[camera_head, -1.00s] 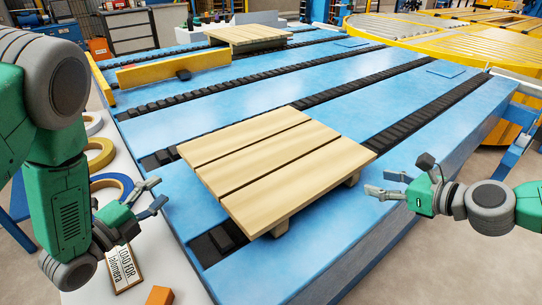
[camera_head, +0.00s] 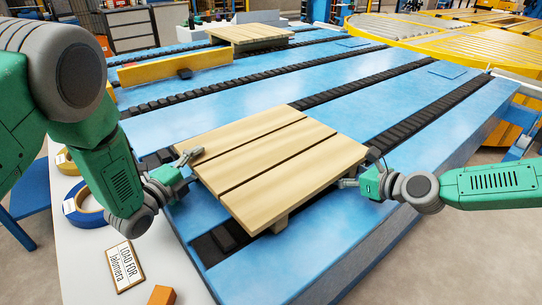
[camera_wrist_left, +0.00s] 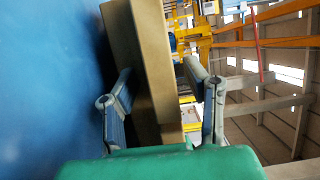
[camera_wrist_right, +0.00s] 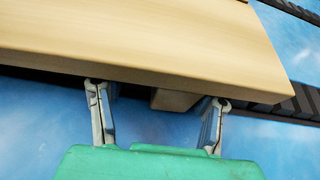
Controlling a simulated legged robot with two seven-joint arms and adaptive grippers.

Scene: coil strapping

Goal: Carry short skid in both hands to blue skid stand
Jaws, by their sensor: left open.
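The short skid (camera_head: 275,165), with pale wooden boards on short bearers, lies on a blue bed (camera_head: 400,125) crossed by black strips. I cannot tell whether this bed is the blue skid stand. My left gripper (camera_head: 186,168) is at the skid's left edge. In the left wrist view its open fingers (camera_wrist_left: 165,100) stand on either side of the skid's edge (camera_wrist_left: 153,60). My right gripper (camera_head: 352,183) is at the skid's right edge. In the right wrist view its fingers (camera_wrist_right: 157,115) are apart, with a bearer (camera_wrist_right: 175,100) showing beyond the gap; contact is unclear.
Another wooden skid (camera_head: 248,36) lies at the bed's far end. A yellow bar (camera_head: 175,68) stands on the bed behind the short skid. A white table at left holds tape rolls (camera_head: 85,205), a sign (camera_head: 124,266) and an orange block (camera_head: 161,295). A yellow roller turntable (camera_head: 430,35) is at back right.

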